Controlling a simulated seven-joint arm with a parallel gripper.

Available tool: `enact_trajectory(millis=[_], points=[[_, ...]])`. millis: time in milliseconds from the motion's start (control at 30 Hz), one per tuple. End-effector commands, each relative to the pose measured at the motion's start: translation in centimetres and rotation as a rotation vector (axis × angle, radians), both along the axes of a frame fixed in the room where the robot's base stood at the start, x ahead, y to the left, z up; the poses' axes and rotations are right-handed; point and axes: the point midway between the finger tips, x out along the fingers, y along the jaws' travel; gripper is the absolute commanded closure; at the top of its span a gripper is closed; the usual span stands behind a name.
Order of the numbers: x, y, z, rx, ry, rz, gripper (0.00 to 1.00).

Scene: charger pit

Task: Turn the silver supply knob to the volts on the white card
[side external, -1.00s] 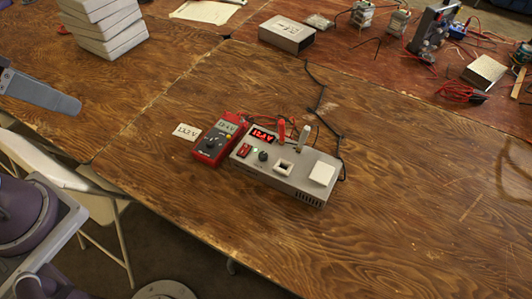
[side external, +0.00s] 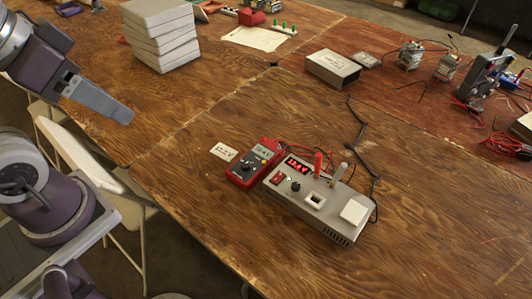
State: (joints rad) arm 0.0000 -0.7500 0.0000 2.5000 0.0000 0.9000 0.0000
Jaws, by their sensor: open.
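The silver-grey supply (side external: 320,203) sits on the wooden table, with a lit red display (side external: 299,165) whose digits I cannot read surely. Its round knob (side external: 295,186) looks dark, below the display. The white card (side external: 223,152) lies flat left of the red meter (side external: 254,163); its print is too small now, but looked like 13.2 V in the earlier frame. My gripper (side external: 130,115) is at the upper left, open and empty, well away from the knob. I see one grey finger clearly; the other is hidden.
A red plug and a grey plug (side external: 340,173) stand up at the supply's back edge, with cables behind. A white block stack (side external: 160,38) stands at the back left. A grey box (side external: 333,69) and electronics fill the back right. The table's front right is clear.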

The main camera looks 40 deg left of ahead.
Motion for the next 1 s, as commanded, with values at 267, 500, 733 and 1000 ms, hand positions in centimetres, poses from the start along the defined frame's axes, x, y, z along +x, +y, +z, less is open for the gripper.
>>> enact_trajectory(millis=[267, 500, 733, 1000], points=[[0.0, 0.0, 0.0, 0.0, 0.0, 0.0, 0.46], [0.0, 0.0, 0.0, 0.0, 0.0, 0.0, 0.54], [6.9, -1.6, 1.1, -0.054, 0.106, 0.078, 0.57], [21.8, -9.7, -7.8, -0.124, 0.323, 0.284, 0.57]])
